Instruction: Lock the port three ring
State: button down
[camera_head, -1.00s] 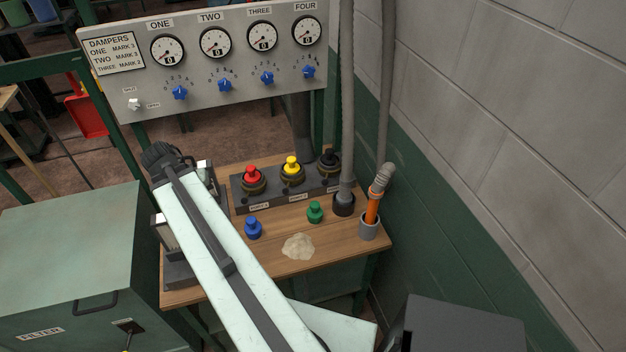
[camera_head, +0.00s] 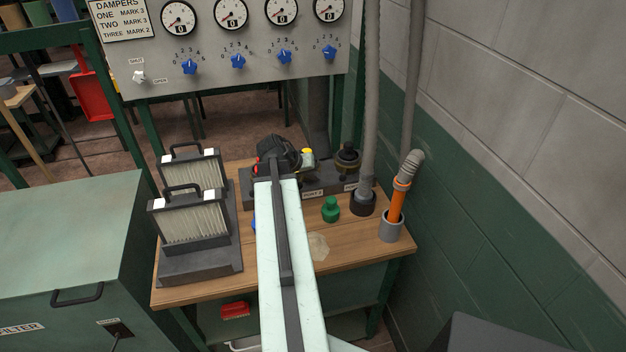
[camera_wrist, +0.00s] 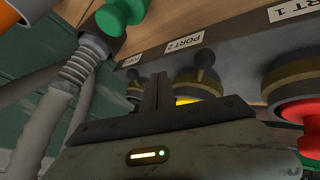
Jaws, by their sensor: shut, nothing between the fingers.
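The port three ring (camera_head: 347,163) is a dark bronze collar around a black plug at the right end of the grey port block (camera_head: 329,184). In the wrist view the port three ring (camera_wrist: 135,90) shows small at the left, partly behind my gripper. My gripper (camera_wrist: 157,93) is shut and empty, its fingers in front of the block between ports two and three. I cannot tell whether the fingers touch anything.
A grey hose (camera_head: 370,110) rises just right of port three, and an orange pipe (camera_head: 397,203) stands beside it. A green plug (camera_head: 331,209) stands on the bench. Pleated filters (camera_head: 190,215) stand at left. The damper panel (camera_head: 225,50) hangs behind.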

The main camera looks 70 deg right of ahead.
aim_at(343, 174)
jog(key=b+x, duration=0.1)
jog(key=x, duration=0.1)
jog(key=b+x, duration=0.1)
jog(key=x, duration=0.1)
jog(key=shift+w+f+b, duration=0.1)
jog(key=shift+f+b, duration=0.2)
jog(key=shift+f, duration=0.2)
jog(key=s+d, duration=0.1)
jog(key=s+d+r+p, duration=0.1)
jog(key=s, duration=0.1)
jog(key=shift+s+r, duration=0.1)
jog(key=shift+s, duration=0.25)
jog(key=shift+d, duration=0.1)
